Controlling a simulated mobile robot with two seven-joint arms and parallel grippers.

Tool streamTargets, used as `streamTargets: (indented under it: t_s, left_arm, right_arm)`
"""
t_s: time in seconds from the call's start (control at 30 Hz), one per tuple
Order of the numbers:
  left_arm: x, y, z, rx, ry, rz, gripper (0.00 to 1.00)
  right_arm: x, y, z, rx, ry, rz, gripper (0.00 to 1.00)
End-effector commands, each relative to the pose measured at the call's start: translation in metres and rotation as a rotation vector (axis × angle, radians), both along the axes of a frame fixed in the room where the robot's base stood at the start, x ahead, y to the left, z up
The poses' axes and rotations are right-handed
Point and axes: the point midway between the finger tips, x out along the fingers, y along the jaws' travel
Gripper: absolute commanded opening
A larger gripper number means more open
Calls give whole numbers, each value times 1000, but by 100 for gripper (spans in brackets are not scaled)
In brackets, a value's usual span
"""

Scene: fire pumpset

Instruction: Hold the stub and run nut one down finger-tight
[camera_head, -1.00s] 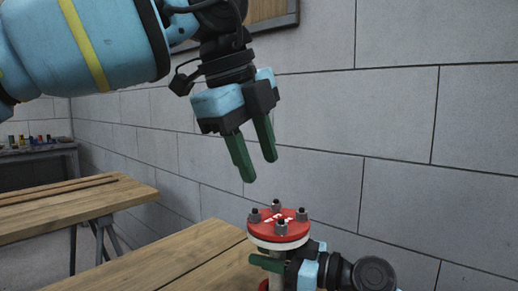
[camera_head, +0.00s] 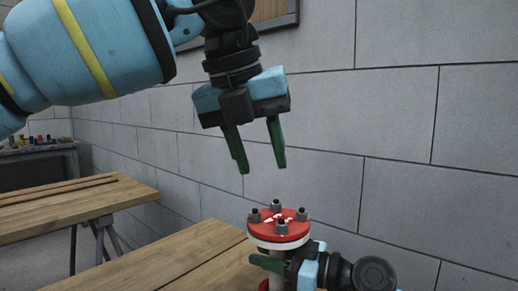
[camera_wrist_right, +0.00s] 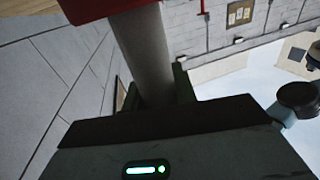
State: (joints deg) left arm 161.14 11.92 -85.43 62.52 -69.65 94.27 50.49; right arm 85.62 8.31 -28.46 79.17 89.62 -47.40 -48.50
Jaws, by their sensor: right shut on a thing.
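The stub is a grey pipe (camera_wrist_right: 146,50) with a red flange (camera_head: 276,226) on top, seen in the head view near the bottom centre.
A wooden bench top (camera_head: 190,259) lies below and left of the stub. A second wooden table (camera_head: 70,210) stands further left, and a shelf with small coloured items (camera_head: 40,149) is at the far left. A grey block wall (camera_head: 420,130) rises behind.

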Motion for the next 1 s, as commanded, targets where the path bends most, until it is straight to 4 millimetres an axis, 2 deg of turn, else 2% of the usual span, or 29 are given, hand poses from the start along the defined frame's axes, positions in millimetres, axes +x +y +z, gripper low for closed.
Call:
streamTargets:
  t_s: [0.3,0.5,0.97,1.0]
  left_arm:
    - [-1,-1,2,97,-92,-298,39]
    - [-1,0,3,143,-133,-430,39]
    - [-1,0,3,165,-152,-491,39]
    - [-1,0,3,165,-152,-491,39]
  right_arm:
    - [0,0,0,0,0,0,0]
    - [0,0,0,0,0,0,0]
    - [0,0,0,0,0,-1,0]
    - [0,0,0,0,0,-1,31]
